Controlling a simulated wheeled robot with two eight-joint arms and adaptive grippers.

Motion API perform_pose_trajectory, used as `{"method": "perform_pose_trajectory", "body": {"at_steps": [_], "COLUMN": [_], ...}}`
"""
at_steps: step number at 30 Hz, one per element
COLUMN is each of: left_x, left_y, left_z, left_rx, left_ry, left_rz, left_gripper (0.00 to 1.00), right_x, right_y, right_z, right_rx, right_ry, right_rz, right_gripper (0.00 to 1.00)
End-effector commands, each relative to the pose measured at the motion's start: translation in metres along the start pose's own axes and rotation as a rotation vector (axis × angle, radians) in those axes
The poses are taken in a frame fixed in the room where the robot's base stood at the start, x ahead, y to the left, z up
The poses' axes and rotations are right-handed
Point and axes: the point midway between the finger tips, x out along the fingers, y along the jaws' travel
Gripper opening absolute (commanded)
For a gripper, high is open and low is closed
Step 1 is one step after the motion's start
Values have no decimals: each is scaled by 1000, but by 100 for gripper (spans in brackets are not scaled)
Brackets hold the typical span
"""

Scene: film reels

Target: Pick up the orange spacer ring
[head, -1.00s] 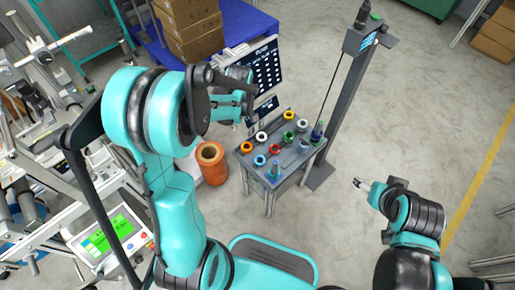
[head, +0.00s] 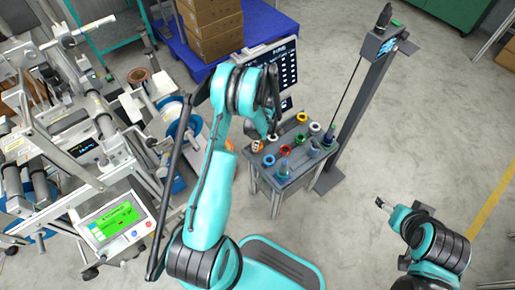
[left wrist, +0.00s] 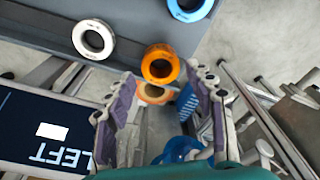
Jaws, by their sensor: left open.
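The orange spacer ring (left wrist: 160,65) lies on the edge of the grey table, in the middle of the left wrist view, with its hole facing me. It also shows small at the table's left edge in the head view (head: 257,146). My left gripper (left wrist: 162,78) is open and empty, its two purple-grey fingers on either side of the ring's direction. I cannot tell if a finger touches the ring. In the head view my left gripper (head: 268,134) is over the table's left part. My right gripper (head: 378,203) is off to the right, away from the table; its jaws are too small to read.
A white ring (left wrist: 93,40) and a blue ring (left wrist: 190,6) lie close to the orange one. Several other rings and upright posts fill the table (head: 268,184). A dark panel (left wrist: 40,130) stands beside it. A tall grey post (head: 354,100) stands right of the table.

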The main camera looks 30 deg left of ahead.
Motion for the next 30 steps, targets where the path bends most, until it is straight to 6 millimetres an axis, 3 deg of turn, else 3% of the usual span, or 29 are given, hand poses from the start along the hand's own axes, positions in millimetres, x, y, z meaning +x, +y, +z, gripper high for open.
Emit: {"method": "perform_pose_trajectory", "body": {"at_steps": [1, 5, 12, 13, 18, 30], "left_x": [14, 32, 33, 33, 33, 27], "left_y": [0, -1, -1, -1, -1, -1], "left_z": [0, 0, 0, 0, 0, -1], "left_rx": [0, 1, 1, 1, 1, 1], "left_ry": [0, 0, 0, 0, 0, 0], "left_rz": [0, 0, 1, 1, 1, 1], "left_gripper": [54, 54, 54, 52, 12, 12], "right_x": [9, 16, 15, 15, 15, 12], "right_y": [0, 0, 0, 0, 0, 0], "right_z": [6, 11, 10, 10, 10, 8], "right_rx": [0, 0, 0, 0, 0, 0], "right_ry": [0, 0, 0, 0, 0, 0], "right_rz": [0, 0, 0, 0, 0, 0], "right_gripper": [67, 67, 67, 67, 67, 67]}}
